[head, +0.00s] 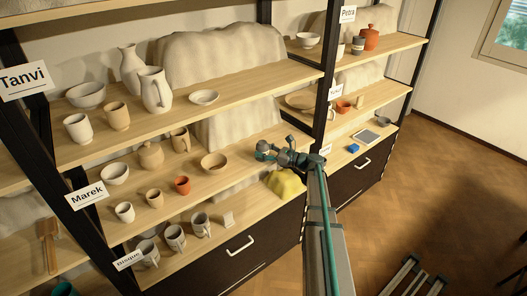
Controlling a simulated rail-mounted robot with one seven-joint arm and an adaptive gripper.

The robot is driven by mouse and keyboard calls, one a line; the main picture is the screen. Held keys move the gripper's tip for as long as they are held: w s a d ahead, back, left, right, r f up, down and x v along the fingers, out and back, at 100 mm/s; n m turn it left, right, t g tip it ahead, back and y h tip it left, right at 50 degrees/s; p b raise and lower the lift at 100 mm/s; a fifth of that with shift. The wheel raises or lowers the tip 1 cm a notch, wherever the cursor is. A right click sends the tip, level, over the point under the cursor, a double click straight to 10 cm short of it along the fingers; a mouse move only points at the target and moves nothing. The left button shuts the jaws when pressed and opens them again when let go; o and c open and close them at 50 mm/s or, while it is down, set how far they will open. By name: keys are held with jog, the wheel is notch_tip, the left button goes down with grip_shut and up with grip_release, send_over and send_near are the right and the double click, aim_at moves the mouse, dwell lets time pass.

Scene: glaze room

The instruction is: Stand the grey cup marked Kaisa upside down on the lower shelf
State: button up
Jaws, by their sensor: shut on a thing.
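My gripper (264,151) is at the end of my arm, in front of the right part of the Marek shelf (236,176). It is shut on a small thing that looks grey. The thing is mostly hidden by the fingers, and I cannot make out its shape or any name on it. Several grey mugs, one of them a mug (175,237), stand on the lowest left shelf (258,204), which has a Bisque label (129,260). No Kaisa name is readable on any cup.
A yellow lump (285,184) lies below my gripper. Bowls, cups and a red cup (182,186) fill the Marek shelf's left part. A black upright (326,75) divides the shelving. The right bay holds a lower shelf with a blue block (353,148) and a grey tablet-like slab (367,136).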

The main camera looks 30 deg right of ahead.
jog(key=shift+f, duration=0.1)
jog(key=o, duration=1.2)
jog(key=shift+c, duration=0.2)
jog(key=shift+s, duration=0.1)
jog(key=v, duration=1.1)
jog(key=shift+s+d, duration=0.3)
